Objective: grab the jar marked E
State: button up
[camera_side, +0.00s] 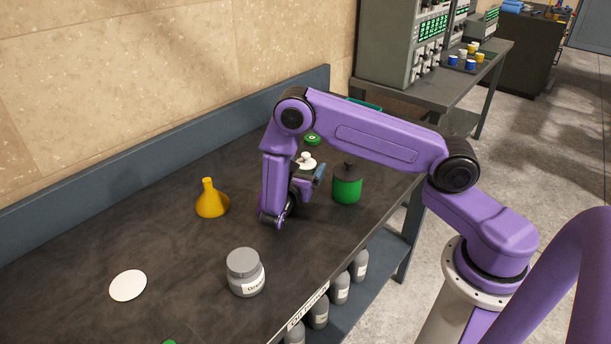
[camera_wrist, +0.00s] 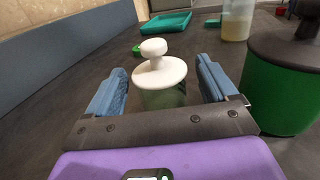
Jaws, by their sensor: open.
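In the wrist view, a small jar with a white knobbed lid (camera_wrist: 160,72) and a greenish clear body (camera_wrist: 165,99) stands upright between the fingers of my gripper (camera_wrist: 160,82). The two blue fingers are open, one on each side of it, with gaps visible. In the side view, the white lid (camera_side: 307,161) shows just beyond my gripper (camera_side: 312,175), which hides most of that jar. A green jar with a black lid (camera_side: 347,188) stands to its right; it also shows in the wrist view (camera_wrist: 283,92). I can read no letter E on any jar.
A teal tray (camera_wrist: 166,22) and a bottle of yellowish liquid (camera_wrist: 238,20) are farther back. A raised blue-grey edge (camera_side: 120,192) runs along the wall.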

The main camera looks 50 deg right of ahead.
jog(key=shift+x, duration=1.45)
jog(key=c, duration=1.1)
jog(key=shift+r, duration=0.1)
jog(key=shift+c, duration=0.2)
